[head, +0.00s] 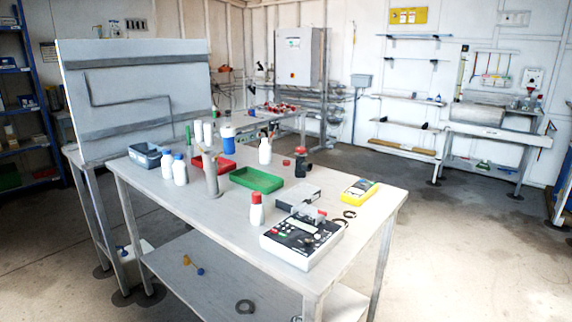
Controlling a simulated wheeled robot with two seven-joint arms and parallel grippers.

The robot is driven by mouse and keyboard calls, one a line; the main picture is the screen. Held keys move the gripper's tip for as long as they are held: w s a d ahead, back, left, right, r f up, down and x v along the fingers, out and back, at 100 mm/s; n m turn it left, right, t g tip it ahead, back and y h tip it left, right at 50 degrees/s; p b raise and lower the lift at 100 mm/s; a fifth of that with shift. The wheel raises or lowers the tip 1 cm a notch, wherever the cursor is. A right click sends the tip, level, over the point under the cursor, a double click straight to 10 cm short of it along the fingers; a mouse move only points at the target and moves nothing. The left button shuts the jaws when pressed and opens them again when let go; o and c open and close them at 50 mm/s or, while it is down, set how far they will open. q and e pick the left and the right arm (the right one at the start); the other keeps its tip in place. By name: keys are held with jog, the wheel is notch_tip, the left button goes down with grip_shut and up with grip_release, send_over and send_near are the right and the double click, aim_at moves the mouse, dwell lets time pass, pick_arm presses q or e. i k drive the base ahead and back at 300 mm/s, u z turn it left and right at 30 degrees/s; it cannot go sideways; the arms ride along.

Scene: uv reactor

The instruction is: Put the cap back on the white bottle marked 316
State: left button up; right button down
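Several white bottles stand upright on the steel table (150,184), and the marking 316 is too small to read on any of them. One white bottle (265,152) at the back middle shows no coloured cap. A small red piece (286,162), possibly a cap, lies on the table to its right. Another white bottle (257,212) with a red cap (256,197) stands near the front edge. Two white bottles (167,167) (180,172) with blue caps stand at the left. Neither of my grippers is in view.
A green tray (257,187), a red tray (228,169) and a grey-blue bin (145,160) sit on the table. A tall grey cylinder (211,178) stands between bottles and trays. A control box (301,241) and a yellow meter (360,190) occupy the right. Floor (460,240) is clear at right.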

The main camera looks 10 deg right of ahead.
aim_at(266, 149)
jog(key=z, duration=1.55)
jog(key=i, duration=5.1)
jog(key=z, duration=3.3)
jog(key=k, duration=0.25)
jog(key=z, duration=0.05)
